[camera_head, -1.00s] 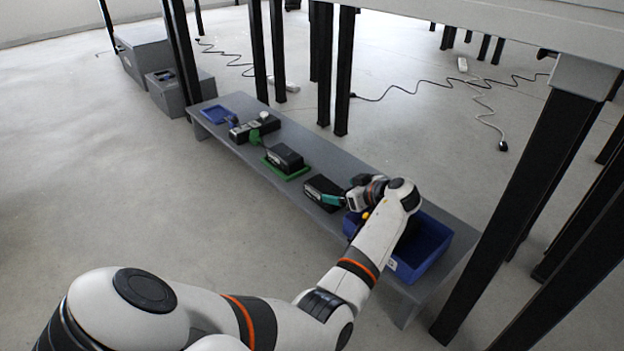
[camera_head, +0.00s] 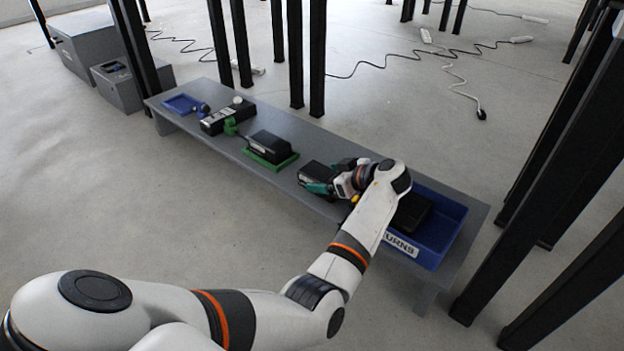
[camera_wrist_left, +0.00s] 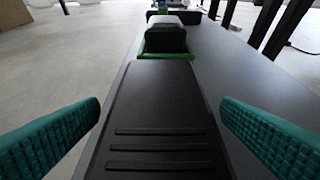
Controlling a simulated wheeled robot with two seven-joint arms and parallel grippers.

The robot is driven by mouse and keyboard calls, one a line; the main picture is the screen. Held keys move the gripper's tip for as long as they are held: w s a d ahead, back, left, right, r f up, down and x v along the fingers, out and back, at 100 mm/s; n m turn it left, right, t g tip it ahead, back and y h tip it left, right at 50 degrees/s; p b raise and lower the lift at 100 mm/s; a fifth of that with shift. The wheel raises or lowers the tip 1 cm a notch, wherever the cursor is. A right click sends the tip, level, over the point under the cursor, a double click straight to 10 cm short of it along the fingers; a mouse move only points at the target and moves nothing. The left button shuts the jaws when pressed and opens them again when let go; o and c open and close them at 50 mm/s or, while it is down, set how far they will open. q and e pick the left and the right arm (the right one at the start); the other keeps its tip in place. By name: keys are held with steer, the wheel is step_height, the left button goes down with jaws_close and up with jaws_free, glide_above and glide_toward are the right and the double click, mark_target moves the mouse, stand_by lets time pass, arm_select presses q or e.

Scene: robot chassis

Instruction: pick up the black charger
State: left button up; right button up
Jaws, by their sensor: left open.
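A black charger (camera_head: 313,172), a box-like block, lies on the low grey bench. In the left wrist view the black block (camera_wrist_left: 160,108), with ridges across its near end, fills the middle. My left gripper (camera_head: 330,186) is at the block's near right end in the head view. In the left wrist view its green ribbed fingers (camera_wrist_left: 160,118) stand apart, one on each side of the block, with gaps visible. It is open and holds nothing. A similar black block (camera_head: 268,146) sits on a green tray farther left. My right gripper is not in view.
A blue bin (camera_head: 455,237), labelled with letters ending "URNS", holds a black object (camera_head: 411,211) right of my gripper. The grey bench (camera_head: 228,152) also bears a black device (camera_head: 226,117) and a blue tray (camera_head: 167,105). Dark table legs (camera_head: 560,195) stand close at right.

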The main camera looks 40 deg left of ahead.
arm_select(q)
steer(key=shift+d, duration=0.15)
steer(key=shift+c, duration=0.6)
steer(key=shift+r, duration=0.1)
steer(key=c, duration=1.2)
steer(key=shift+c, duration=0.2)
